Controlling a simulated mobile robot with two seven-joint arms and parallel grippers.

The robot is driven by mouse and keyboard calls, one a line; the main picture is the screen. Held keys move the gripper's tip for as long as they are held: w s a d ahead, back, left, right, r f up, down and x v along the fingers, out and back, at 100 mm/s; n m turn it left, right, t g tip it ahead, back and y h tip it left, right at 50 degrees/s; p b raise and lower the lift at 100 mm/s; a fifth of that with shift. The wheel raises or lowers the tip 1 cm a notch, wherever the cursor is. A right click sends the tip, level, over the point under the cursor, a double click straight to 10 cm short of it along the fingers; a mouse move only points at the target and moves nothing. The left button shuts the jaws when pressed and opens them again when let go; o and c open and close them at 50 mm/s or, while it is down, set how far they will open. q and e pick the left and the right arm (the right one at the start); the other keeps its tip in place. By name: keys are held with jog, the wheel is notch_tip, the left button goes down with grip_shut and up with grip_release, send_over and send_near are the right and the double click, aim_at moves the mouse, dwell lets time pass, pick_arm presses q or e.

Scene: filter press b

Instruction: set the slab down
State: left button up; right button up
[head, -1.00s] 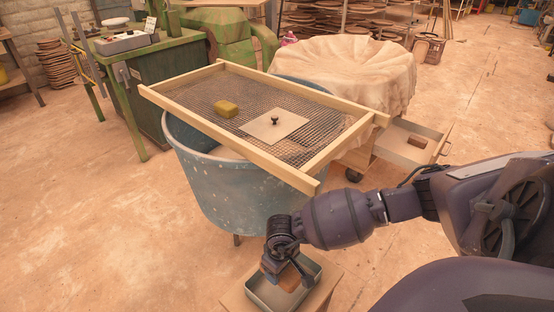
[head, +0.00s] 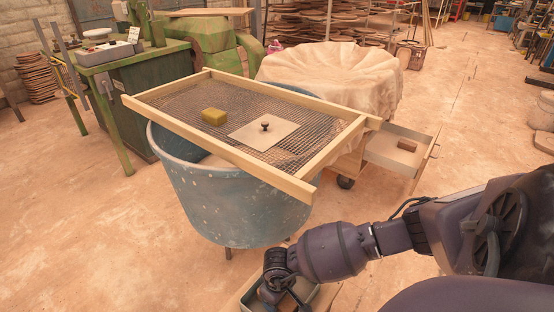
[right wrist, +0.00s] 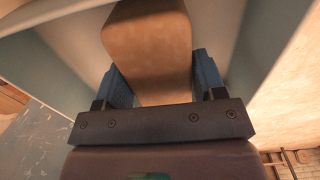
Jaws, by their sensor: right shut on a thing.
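My right gripper (right wrist: 163,82) is shut on a tan-brown slab (right wrist: 150,40), with one blue finger on each side of it in the right wrist view. Pale tray walls (right wrist: 75,45) surround the slab there. In the head view the right gripper (head: 282,288) is low at the bottom edge, over a shallow metal tray (head: 309,298). The slab is mostly hidden there by the gripper. I cannot tell whether it touches the tray floor. My left gripper is not in view.
A wooden-framed mesh screen (head: 330,154) lies across a blue tub (head: 225,205), holding a yellow sponge (head: 214,116) and a square plate with a black knob (head: 264,131). An open drawer (head: 392,157) at right holds a brown block (head: 407,146). A cloth-covered round stand (head: 330,80) is behind.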

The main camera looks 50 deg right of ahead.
jog(key=o, duration=1.3)
jog(key=shift+f, duration=0.1)
